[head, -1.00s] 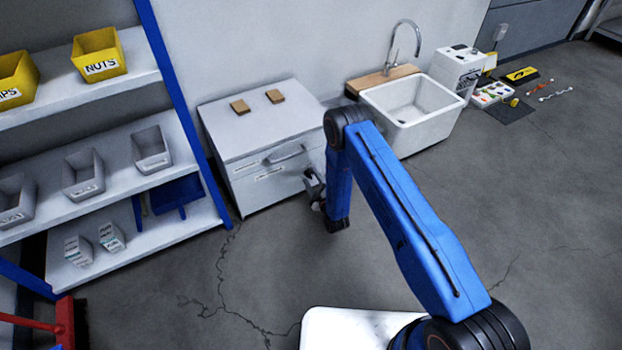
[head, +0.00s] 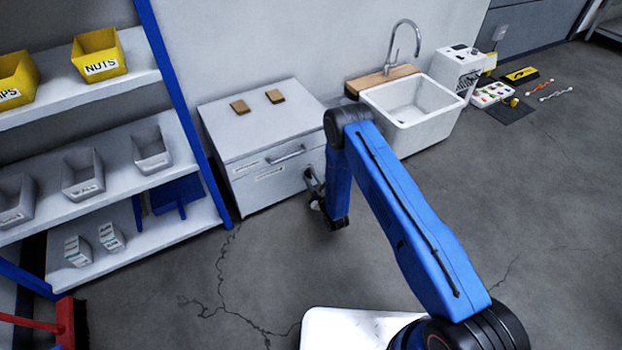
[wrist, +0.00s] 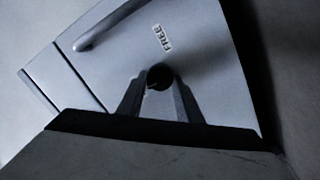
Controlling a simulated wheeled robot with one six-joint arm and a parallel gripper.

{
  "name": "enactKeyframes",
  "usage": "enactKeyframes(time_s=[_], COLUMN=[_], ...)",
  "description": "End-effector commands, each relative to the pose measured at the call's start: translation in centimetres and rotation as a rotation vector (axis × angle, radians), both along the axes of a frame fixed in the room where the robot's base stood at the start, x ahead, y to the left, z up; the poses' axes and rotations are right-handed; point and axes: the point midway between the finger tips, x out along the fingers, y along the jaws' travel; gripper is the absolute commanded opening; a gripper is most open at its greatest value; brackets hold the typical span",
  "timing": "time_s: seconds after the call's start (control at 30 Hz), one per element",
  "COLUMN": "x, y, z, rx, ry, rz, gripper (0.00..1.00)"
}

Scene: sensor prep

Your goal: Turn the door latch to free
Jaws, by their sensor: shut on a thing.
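The door latch (wrist: 159,72) shows in the wrist view as a small dark round knob on the pale grey front of a cabinet (head: 262,135). A label reading FREE (wrist: 162,39) is just above it. My gripper (wrist: 158,86) has one finger on each side of the latch, and it is shut on it. The way the latch points is hard to tell, as the fingers and shadow cover part of it. In the head view my gripper (head: 313,181) is at the lower right of the cabinet front, and the latch is hidden there.
A bar handle (head: 287,154) is on the cabinet front, with two brown blocks (head: 258,102) on top. A shelf rack with bins (head: 83,174) stands left, a white sink (head: 417,105) right.

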Motion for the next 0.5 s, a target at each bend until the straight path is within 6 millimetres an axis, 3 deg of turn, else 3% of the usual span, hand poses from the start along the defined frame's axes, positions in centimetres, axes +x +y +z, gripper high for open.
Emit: enactKeyframes(time_s=[0.5], x=[0.00], y=[-0.13], z=[0.13], rx=[0.354], ry=[0.242], rz=[0.000], gripper=[0.10])
